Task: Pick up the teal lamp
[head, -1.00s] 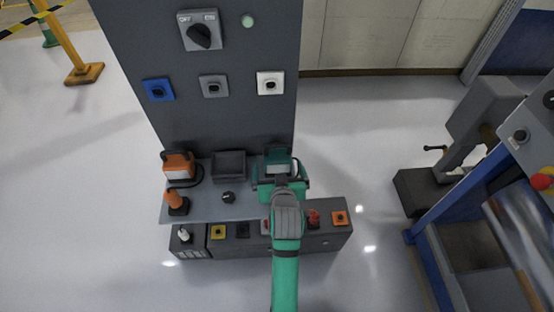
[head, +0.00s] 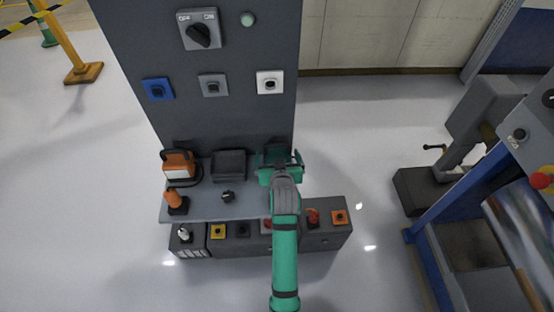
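The teal lamp (head: 277,154) stands at the right end of the grey shelf, close to the dark upright panel. Only a small dark green part of it shows, as my gripper covers most of it. My gripper (head: 279,163) is over the lamp, with its teal sides to the left and right of it. I cannot tell whether the fingers touch the lamp or how far they are closed.
On the grey shelf (head: 215,207) are an orange lamp (head: 178,166), a dark tray (head: 229,164), a black knob (head: 228,196) and an orange-handled item (head: 174,200). The dark panel (head: 225,120) rises behind. A lower row of controls is in front.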

